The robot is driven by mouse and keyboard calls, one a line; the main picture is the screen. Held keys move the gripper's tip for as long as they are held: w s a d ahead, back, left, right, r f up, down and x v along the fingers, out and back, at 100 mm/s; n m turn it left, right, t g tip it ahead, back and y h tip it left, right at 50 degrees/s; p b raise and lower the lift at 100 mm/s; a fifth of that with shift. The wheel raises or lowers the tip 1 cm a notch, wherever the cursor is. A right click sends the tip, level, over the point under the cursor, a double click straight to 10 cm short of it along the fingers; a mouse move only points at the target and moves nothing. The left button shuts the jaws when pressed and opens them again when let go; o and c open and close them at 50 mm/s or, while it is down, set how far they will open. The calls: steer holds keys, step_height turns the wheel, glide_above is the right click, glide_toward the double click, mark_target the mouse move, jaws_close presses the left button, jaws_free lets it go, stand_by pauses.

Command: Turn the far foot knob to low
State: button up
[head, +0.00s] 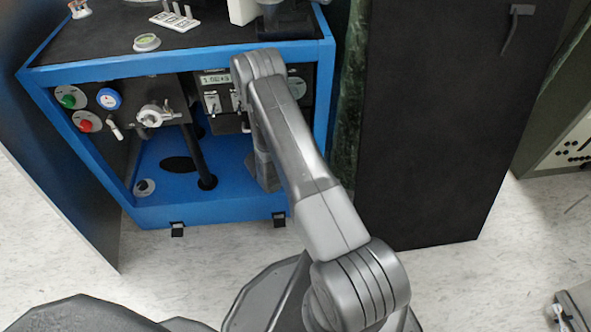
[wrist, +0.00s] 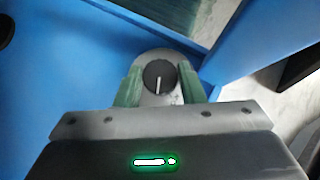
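The foot knob (wrist: 158,72) is a dark round knob with a white pointer line, set on a grey rounded plate (wrist: 147,56) on the blue frame floor. In the wrist view the pointer runs toward the bottom of the picture; faint marks beside it are too small to read. My gripper (wrist: 161,84) has its green fingers either side of the knob, with a visible gap on each side. In the head view my arm hides this knob. Another round foot knob (head: 144,187) shows at the left of the blue floor.
The blue frame (head: 180,217) surrounds the gripper, with a blue post at its right. A panel with a valve handle (head: 150,117), green and red knobs, and a box with a display (head: 214,79) stand above. A dark hose (head: 200,160) rises from the floor. A dark cabinet (head: 430,120) stands right.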

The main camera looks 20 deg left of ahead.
steer(key=shift+d+f+n+b, duration=0.1)
steer(key=shift+f+n+b, duration=0.15)
steer(key=shift+b, duration=0.55)
steer(key=n+y+b, duration=0.1)
steer(key=n+b, duration=0.1)
steer(key=shift+t+y+b, duration=0.3)
steer(key=shift+y+b, duration=0.05)
steer(key=shift+y, duration=0.05)
steer(key=shift+d+r+n+y+b, duration=0.1)
steer(key=shift+r+n+y+b, duration=0.15)
steer(key=shift+n+y+b, duration=0.55)
steer(key=shift+n, duration=0.25)
steer(key=o, duration=1)
steer(key=shift+d+p+v, duration=0.2)
steer(key=shift+p+v, duration=2.3)
steer(key=shift+v, duration=4.45)
